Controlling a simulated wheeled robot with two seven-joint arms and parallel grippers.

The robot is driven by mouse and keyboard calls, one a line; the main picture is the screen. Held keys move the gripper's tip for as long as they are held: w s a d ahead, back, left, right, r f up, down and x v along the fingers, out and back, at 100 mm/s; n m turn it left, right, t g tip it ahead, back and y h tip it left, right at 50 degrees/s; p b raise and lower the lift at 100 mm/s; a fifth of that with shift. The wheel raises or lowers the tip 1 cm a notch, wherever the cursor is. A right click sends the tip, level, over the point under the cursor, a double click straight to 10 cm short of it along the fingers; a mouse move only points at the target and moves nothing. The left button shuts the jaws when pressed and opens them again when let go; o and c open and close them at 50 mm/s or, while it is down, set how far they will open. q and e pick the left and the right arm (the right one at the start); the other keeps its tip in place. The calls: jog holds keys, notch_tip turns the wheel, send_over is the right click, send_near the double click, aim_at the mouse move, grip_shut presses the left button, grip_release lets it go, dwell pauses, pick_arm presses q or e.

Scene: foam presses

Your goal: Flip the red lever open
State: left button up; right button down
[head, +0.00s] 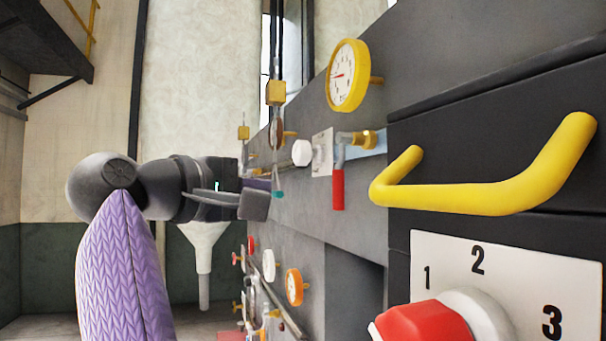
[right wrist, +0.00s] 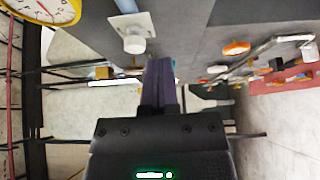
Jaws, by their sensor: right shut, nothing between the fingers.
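The red lever (head: 338,188) hangs straight down from a brass valve fitting (head: 360,138) on the grey wall panel, in the middle of the head view. I do not make it out in the right wrist view. My right gripper (head: 262,184) is left of the lever, apart from it, with its fingers pointing toward the panel. In the right wrist view its purple fingers (right wrist: 160,75) are together and hold nothing. In the head view the fingertips are partly hidden behind the dark camera block. My left gripper is not in view.
A white plate (head: 325,165) with a white knob (head: 302,152) sits between gripper and lever. A yellow gauge (head: 347,75) is above. A yellow handle (head: 475,198) and a red dial knob (head: 420,322) stick out at the right. More valves sit below.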

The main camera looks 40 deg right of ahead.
aim_at(339, 176)
jog(key=shift+a, duration=0.15)
jog(key=p+x, duration=0.3)
jog(key=x, duration=0.7)
jog(key=s, duration=0.4)
jog(key=shift+a+b, duration=0.15)
jog(key=shift+b, duration=0.25)
